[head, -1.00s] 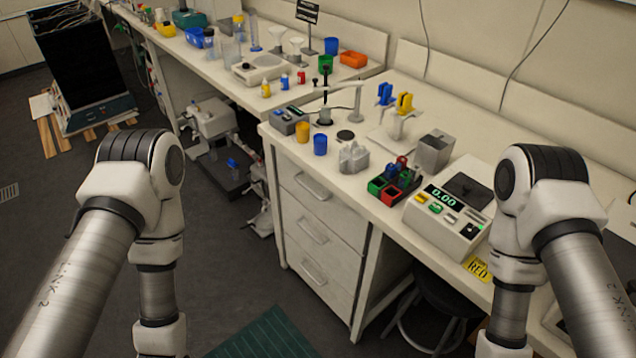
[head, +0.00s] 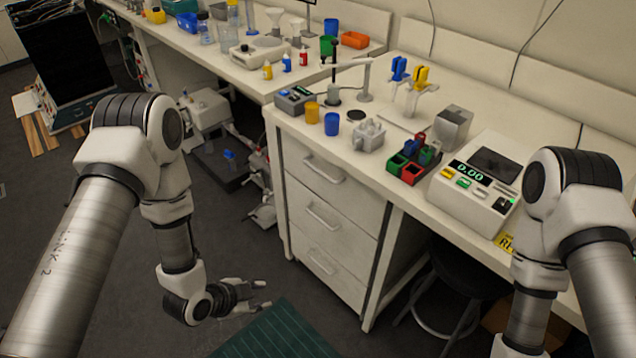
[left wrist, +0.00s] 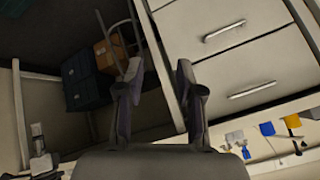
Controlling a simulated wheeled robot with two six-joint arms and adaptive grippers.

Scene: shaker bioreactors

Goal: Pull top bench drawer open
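The white bench has a stack of three drawers with bar handles. The top drawer (head: 305,172) is shut, flush with those below; its handle (head: 323,169) is bare. My left gripper (head: 262,296) is open and empty, low in front of the drawer stack and apart from it, pointing right. In the left wrist view the scene is turned over, and my open fingers (left wrist: 158,78) have nothing between them. There the top drawer's handle (left wrist: 252,90) lies right of the fingers, nearest the benchtop. My right gripper is out of view below the head picture.
A middle drawer (head: 305,217) and bottom drawer (head: 305,260) sit below. A dark stool (head: 465,270) stands under the bench to the right. The benchtop holds a scale (head: 475,185), cups and racks. Floor in front of the drawers is clear, with a green mat (head: 275,335).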

